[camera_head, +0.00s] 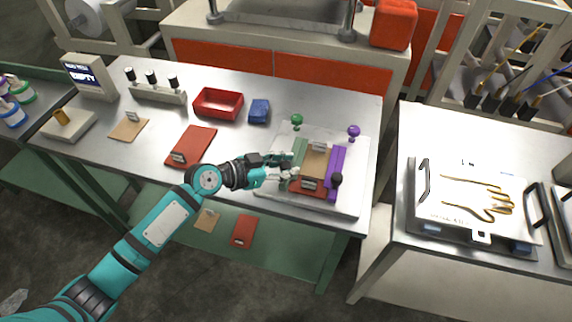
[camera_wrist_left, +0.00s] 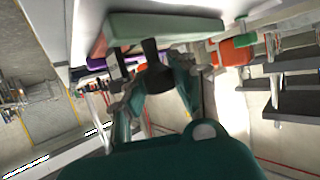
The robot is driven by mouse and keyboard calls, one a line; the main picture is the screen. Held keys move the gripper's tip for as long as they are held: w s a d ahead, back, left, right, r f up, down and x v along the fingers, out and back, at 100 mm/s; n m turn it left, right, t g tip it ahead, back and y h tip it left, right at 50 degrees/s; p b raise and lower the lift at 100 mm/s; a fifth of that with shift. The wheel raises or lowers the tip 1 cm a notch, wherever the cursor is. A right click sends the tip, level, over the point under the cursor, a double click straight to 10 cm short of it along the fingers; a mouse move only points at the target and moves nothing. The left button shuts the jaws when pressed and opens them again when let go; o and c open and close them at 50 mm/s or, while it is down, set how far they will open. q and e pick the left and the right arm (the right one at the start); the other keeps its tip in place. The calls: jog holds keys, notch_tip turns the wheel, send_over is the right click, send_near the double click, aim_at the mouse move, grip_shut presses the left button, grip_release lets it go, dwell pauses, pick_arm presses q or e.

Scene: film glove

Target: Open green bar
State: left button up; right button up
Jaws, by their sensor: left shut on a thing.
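The green bar (camera_head: 300,150) lies along the left side of a white board (camera_head: 268,196) on the metal table. In the left wrist view the green bar (camera_wrist_left: 165,27) spans the top, with a black knob (camera_wrist_left: 151,75) sticking out of it. My left gripper (camera_head: 288,168) reaches the bar's near end from the left. In the left wrist view its fingers (camera_wrist_left: 152,88) are shut on the black knob. In the head view the gripper hides that knob. My right gripper is not in view.
A purple bar (camera_head: 336,165) with a black knob lies on the board's right side. Green (camera_head: 297,119) and purple (camera_head: 353,131) balls stand behind. A red tray (camera_head: 218,103) and blue block (camera_head: 259,111) are further back.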

pick_arm(q)
grip_shut()
jog(key=shift+a, duration=0.1)
jog(key=a+b, duration=0.2)
jog(key=w+a+b, duration=0.1)
jog(key=a+b, duration=0.1)
jog(key=shift+f, duration=0.15)
jog(key=shift+a, duration=0.1)
jog(key=o, duration=0.9)
grip_release()
